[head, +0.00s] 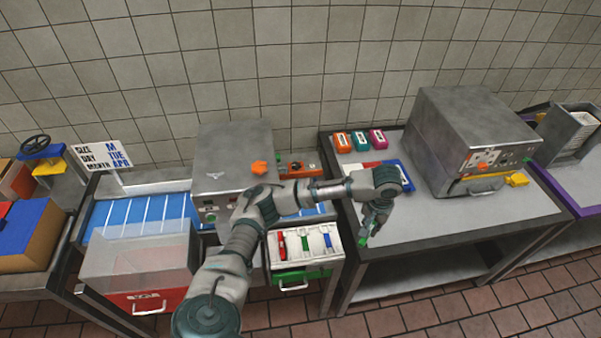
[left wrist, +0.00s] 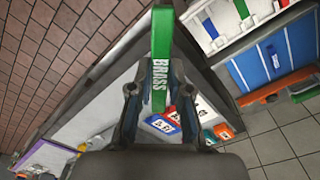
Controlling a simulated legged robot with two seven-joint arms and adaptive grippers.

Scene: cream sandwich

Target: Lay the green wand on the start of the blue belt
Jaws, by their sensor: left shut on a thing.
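My left gripper (head: 370,232) is shut on the green wand (head: 363,241), above the front left part of the grey table on the right. In the left wrist view the wand (left wrist: 162,38) is a long green bar lettered BRASS, held between the fingers (left wrist: 152,92) and reaching past them. The blue belt (head: 130,219), with white cross lines, lies on the left table and runs to a grey box machine (head: 233,165). A short stretch shows right of the machine, partly behind my arm. The wand is apart from the belt. My right gripper is not in view.
A white tray (head: 329,233) with red, green and blue pieces sits above a green drawer (head: 290,278). A clear cover (head: 135,265) stands before the belt. A second grey machine (head: 475,140) and small coloured blocks (head: 359,140) stand on the right table.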

